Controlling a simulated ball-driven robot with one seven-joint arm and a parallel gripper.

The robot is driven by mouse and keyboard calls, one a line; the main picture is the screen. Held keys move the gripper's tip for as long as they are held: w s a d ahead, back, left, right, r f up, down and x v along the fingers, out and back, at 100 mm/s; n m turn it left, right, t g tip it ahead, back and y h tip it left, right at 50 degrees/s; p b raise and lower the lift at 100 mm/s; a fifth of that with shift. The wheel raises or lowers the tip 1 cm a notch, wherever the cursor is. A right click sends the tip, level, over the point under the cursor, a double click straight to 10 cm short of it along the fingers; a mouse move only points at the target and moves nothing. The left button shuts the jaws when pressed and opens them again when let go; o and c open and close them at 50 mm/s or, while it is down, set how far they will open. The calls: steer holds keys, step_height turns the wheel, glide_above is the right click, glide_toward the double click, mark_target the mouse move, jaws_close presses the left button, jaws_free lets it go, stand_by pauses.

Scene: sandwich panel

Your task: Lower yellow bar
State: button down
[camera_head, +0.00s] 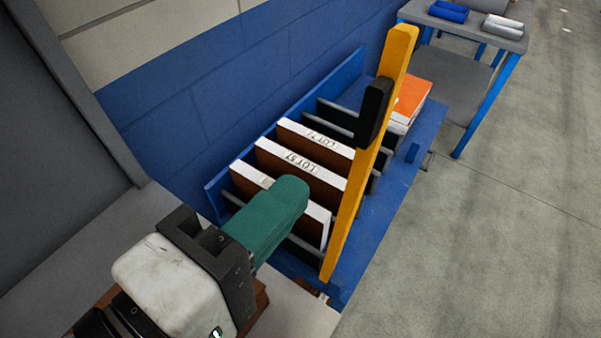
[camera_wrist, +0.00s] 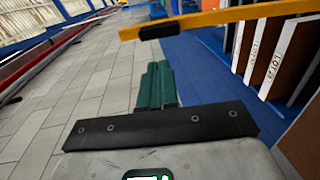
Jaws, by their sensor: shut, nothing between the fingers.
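The yellow bar (camera_head: 352,205) stands raised at the blue rack's near end, its lower end by the rack's front corner and its upper end leaning right in the head view. A black block (camera_head: 374,110) is fixed on its upper part. In the wrist view the bar (camera_wrist: 220,17) crosses the top, with the black block (camera_wrist: 158,31) beyond my fingertips. My gripper (camera_head: 296,192) has green fingers, which are shut and empty. It is left of the bar and apart from it, over the near panels. The fingers also show in the wrist view (camera_wrist: 158,68).
The blue rack (camera_head: 395,205) holds several white-edged brown panels (camera_head: 300,165) between dark dividers. An orange-topped stack (camera_head: 411,98) lies at its far end. A blue and cream wall (camera_head: 200,100) runs behind it. A grey table (camera_head: 470,28) stands far right. Floor on the right is clear.

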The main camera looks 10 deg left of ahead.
mark_target(364, 120)
steer(key=x, duration=1.2)
steer(key=shift+w+d+f+p, duration=0.1)
steer(key=shift+w+d+p, duration=0.05)
steer(key=shift+p, duration=0.2)
steer(key=shift+w, duration=0.1)
